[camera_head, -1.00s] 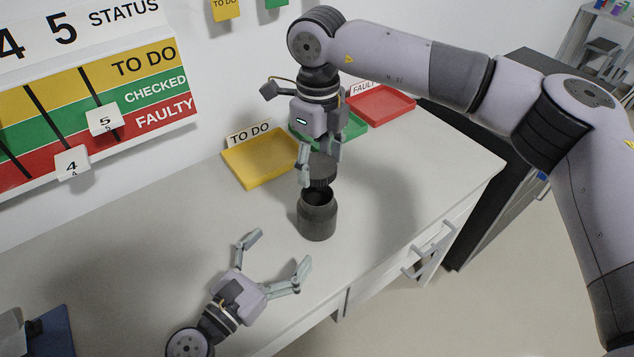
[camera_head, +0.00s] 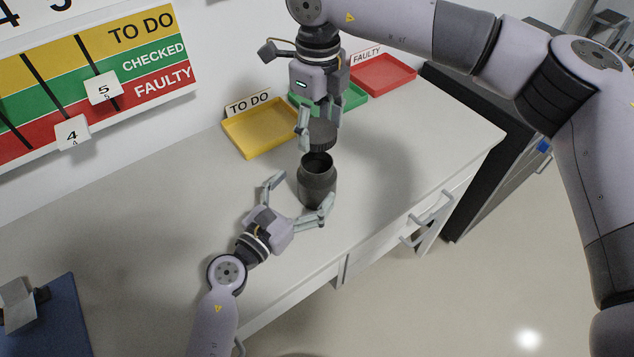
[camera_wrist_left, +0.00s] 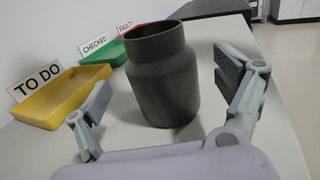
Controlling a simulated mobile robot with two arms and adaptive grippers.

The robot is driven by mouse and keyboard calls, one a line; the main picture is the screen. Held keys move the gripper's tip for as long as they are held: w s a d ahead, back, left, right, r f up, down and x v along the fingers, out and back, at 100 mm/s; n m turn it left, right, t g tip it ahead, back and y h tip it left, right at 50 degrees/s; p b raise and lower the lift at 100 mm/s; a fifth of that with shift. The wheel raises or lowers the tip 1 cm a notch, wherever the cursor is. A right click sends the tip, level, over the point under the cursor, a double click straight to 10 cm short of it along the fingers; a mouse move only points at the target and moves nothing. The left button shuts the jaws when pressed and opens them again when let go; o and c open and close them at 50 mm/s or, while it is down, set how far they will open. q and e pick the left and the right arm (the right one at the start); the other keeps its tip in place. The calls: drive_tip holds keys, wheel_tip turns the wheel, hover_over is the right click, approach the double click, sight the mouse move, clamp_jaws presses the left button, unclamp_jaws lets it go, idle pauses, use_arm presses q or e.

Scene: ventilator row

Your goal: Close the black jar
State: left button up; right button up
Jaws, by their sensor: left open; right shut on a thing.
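The black jar (camera_head: 316,183) stands upright and open-mouthed on the white counter. It also shows in the left wrist view (camera_wrist_left: 165,82), between my left gripper's spread fingers. My left gripper (camera_head: 299,200) is open and low beside the jar, its fingers on either side of it. In the wrist view, gaps show between the fingers and the jar. My right gripper (camera_head: 320,134) points down above the jar and is shut on the dark round lid (camera_head: 322,136). The lid is held over the jar's mouth, apart from it.
A yellow tray (camera_head: 233,140), a green tray (camera_head: 352,97) and a red tray (camera_head: 405,73) line the wall behind the jar. A blue clipboard-like object (camera_head: 60,318) lies at the lower left. The counter's front edge has drawer handles.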

use_arm(q)
drive_tip(key=shift+x, duration=2.25)
drive_tip(key=shift+c, duration=0.6)
drive_tip(key=c, duration=1.7)
drive_tip(key=shift+o, duration=0.2)
use_arm(e)
hover_over(317, 156)
drive_tip(key=s, duration=0.3)
drive_tip(key=shift+f, duration=2.5)
drive_tip(key=shift+f, duration=0.9)
drive_tip(key=shift+f, duration=0.55)
